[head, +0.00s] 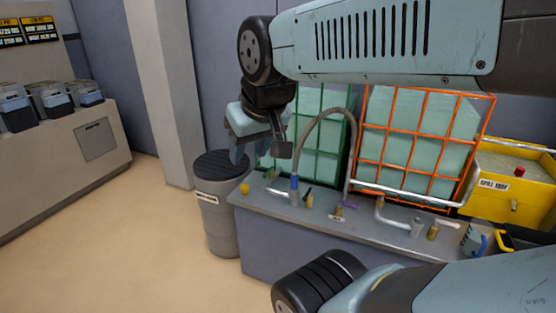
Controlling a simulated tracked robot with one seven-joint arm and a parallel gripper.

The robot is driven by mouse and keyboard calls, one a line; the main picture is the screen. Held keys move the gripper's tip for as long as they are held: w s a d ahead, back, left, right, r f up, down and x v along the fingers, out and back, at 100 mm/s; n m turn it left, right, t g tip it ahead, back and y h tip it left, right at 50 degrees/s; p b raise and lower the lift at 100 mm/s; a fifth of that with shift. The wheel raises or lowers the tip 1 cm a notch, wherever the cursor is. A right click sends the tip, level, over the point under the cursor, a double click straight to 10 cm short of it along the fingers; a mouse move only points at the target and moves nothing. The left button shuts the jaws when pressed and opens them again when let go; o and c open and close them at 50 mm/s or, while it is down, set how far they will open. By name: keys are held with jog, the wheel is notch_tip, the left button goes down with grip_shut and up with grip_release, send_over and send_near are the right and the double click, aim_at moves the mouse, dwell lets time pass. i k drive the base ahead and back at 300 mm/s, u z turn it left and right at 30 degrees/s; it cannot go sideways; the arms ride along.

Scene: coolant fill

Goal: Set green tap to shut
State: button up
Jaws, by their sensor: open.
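A green-caged tank (319,133) stands behind the grey bench. In front of it are a pale pipe (272,190) and a small brass fitting (309,201) with a dark handle-like part. This may be the green tap, but it is too small for me to read its setting. A grey hose with a blue end (294,186) stands beside it. My gripper (259,151) is open and empty, hanging in front of the tank's left side, above and left of the fittings in the picture. It seems apart from them and hides part of the tank.
An orange-caged tank (418,139) is to the right, with another pipe and a brass fitting (432,231) in front. A yellow bin (506,181) is at right, a grey drum (219,212) left of the bench (300,236). The floor at left is clear.

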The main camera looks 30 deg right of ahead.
aim_at(271, 169)
jog(key=z, duration=0.2)
jog(key=i, duration=0.6)
jog(key=z, duration=0.4)
jog(key=k, duration=0.8)
jog(key=z, duration=0.2)
jog(key=i, duration=0.8)
jog(key=u, duration=0.1)
